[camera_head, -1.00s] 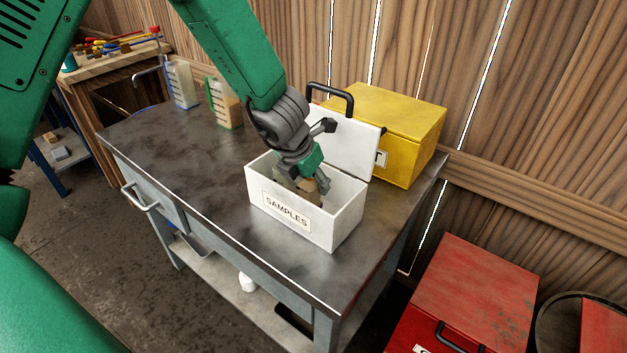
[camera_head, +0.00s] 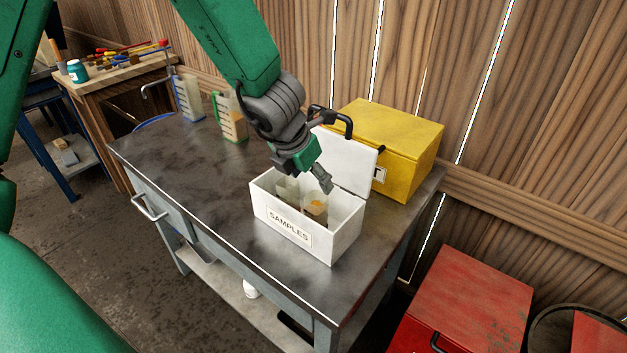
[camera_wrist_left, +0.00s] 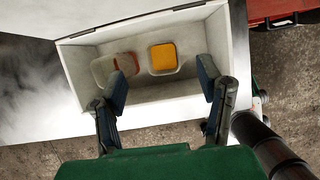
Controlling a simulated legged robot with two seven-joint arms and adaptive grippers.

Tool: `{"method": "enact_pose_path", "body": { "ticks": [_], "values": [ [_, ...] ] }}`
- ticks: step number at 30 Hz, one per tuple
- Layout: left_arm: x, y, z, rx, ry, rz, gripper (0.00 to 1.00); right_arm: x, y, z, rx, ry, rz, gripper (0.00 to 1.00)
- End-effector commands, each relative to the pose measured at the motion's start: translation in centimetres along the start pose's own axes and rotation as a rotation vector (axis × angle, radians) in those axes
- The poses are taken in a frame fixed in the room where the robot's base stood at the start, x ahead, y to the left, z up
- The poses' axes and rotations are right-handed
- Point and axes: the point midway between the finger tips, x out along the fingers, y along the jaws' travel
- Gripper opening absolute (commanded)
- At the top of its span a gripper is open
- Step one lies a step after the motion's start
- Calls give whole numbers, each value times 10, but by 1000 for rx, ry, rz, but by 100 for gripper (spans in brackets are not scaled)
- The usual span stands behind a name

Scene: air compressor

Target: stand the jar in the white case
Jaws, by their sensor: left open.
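The white case (camera_head: 336,246), labelled SAMPLES, stands on the metal workbench with its lid raised. Two clear jars stand inside it: one with orange-yellow contents (camera_head: 315,208) and another (camera_head: 288,189) beside it, to its left. In the left wrist view the orange-yellow jar (camera_wrist_left: 163,58) looks upright, apart from the case walls at its sides; the other jar (camera_wrist_left: 108,68) shows reddish contents and is partly hidden by a finger. My left gripper (camera_head: 306,177) is open and empty just above the case, its fingers (camera_wrist_left: 163,82) spread over the jars. My right gripper is out of view.
A yellow case (camera_head: 410,135) stands behind the white lid (camera_head: 345,160). Two measuring jugs, one blue-handled (camera_head: 188,97) and one green-handled (camera_head: 232,118), stand at the bench's back left. The bench's left and front top is clear. A red box (camera_head: 470,295) stands at the lower right.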

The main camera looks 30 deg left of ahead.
Motion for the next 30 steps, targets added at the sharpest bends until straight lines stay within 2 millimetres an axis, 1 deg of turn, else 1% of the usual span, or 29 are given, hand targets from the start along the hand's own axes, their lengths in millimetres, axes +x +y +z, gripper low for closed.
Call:
{"method": "enact_pose_path", "body": {
  "ticks": [1, 3, 7, 9, 13, 15, 17, 20, 22, 23, 24, 26, 27, 30],
  "values": [
    [-16, 0, 3, 1, -1, 2, 60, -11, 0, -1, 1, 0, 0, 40],
    [-27, 1, 2, 1, 0, 2, 60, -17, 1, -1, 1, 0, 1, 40],
    [-41, 5, 1, -2, 1, -3, 60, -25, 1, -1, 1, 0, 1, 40],
    [-45, 6, 0, -3, 0, -5, 60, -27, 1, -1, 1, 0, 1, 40],
    [-46, 8, -1, -4, 1, -7, 60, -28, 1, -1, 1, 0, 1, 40],
    [-45, 9, -4, 8, 6, -5, 60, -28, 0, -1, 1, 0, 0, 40],
    [-39, 9, -12, 68, 28, 9, 60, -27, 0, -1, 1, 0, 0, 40],
    [-16, 12, -49, 333, 120, 47, 60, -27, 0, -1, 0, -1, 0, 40],
    [5, 16, -87, 650, 218, 64, 60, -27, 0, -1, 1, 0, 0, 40],
    [14, 18, -106, 809, 263, 63, 60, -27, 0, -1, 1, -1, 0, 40],
    [25, 19, -130, 1033, 319, 48, 60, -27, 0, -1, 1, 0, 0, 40],
    [40, 19, -165, 1385, 386, 2, 60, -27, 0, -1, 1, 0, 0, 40],
    [49, 17, -187, 1620, 415, -45, 60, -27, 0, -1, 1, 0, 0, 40],
    [66, 5, -236, 2134, 413, -189, 60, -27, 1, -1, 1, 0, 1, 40]
  ]
}}
